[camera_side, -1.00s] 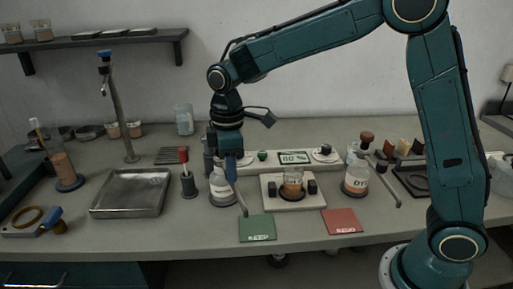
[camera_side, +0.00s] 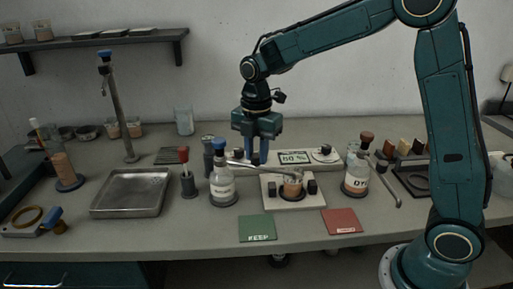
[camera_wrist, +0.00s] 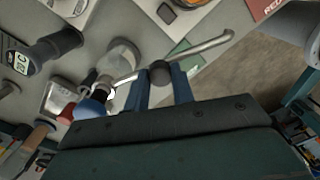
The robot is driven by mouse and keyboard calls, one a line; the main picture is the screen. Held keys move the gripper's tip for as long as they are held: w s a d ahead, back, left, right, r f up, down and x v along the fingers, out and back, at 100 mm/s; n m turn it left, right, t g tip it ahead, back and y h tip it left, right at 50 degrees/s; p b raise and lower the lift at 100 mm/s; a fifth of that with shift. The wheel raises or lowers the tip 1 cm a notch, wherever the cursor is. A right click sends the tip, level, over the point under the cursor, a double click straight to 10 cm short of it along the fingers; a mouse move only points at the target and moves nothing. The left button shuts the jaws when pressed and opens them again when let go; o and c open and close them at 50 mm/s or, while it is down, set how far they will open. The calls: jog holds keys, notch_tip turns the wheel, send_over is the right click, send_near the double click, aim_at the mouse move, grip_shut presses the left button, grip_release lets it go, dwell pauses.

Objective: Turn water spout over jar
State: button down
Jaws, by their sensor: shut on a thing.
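The water bottle (camera_side: 222,187) has a blue cap and a metal spout (camera_side: 277,169) that points right. In the side view the spout's free end lies at the rim of the small jar (camera_side: 291,189) with brown contents; I cannot tell its exact height above it. My gripper (camera_side: 256,159) points down left of the jar. In the wrist view my gripper (camera_wrist: 162,82) is shut on the dark knob (camera_wrist: 160,72) of the spout (camera_wrist: 209,45). The bottle's blue cap (camera_wrist: 88,109) is at the lower left there.
The jar stands on a pale stand (camera_side: 275,201) with dark blocks. A dye bottle (camera_side: 357,179) and bent metal rod are to its right. Green (camera_side: 258,228) and red (camera_side: 342,221) cards lie in front. A red-topped holder (camera_side: 188,180) and metal tray (camera_side: 131,192) are left.

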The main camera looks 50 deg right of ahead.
jog(key=shift+w+d+n, duration=0.45)
jog(key=shift+d+n, duration=0.25)
jog(key=shift+n, duration=0.25)
jog(key=shift+w+d+n, duration=0.45)
jog(key=shift+d+n, duration=0.25)
jog(key=shift+n, duration=0.25)
jog(key=c, duration=1.2)
grip_release()
jog(key=shift+o, duration=0.2)
jog(key=shift+r, duration=0.15)
notch_tip(320, 180, up, 14)
jog(key=shift+f, duration=0.2)
jog(key=shift+s, duration=0.1)
